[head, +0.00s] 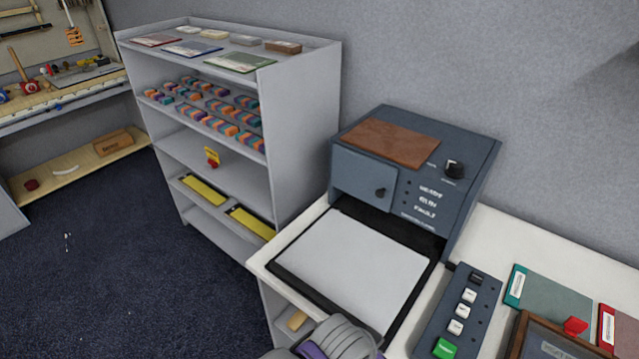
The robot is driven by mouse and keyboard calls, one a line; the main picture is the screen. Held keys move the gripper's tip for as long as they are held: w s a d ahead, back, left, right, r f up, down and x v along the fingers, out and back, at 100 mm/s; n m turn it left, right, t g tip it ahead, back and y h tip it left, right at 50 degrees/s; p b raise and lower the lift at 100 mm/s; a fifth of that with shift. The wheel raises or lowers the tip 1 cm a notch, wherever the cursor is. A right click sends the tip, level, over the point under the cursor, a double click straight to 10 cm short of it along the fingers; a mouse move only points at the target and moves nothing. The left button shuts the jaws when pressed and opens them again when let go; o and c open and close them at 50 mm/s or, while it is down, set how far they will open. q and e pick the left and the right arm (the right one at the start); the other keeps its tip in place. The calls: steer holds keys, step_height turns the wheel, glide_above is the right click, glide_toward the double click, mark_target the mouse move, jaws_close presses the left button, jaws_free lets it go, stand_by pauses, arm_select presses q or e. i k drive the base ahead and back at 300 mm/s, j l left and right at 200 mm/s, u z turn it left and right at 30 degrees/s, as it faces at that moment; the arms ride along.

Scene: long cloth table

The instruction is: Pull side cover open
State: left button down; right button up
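A dark blue-grey machine (462,205) stands at the back of the white table. A small blue-grey cover (352,178) with a dark round knob (380,193) is on the left part of its front. The cover looks shut or nearly so; I cannot tell if there is a slight gap at its edge. A grey rounded part of my own arm with a purple band shows at the bottom edge, well below the cover. The fingers of both my grippers are out of view, and nothing touches the knob.
A pale sheet in a black-framed tray (404,310) lies before the machine. A button panel (458,312) with a green button, a teal-edged folder (545,297) and a dark framed panel (550,343) lie to the right. A grey shelf unit (300,130) stands at left. Open carpet lies beyond.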

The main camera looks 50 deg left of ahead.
mark_target(369, 181)
steer(key=k+l+u, duration=0.15)
steer(key=u, duration=1.2)
steer(key=j+u, duration=0.4)
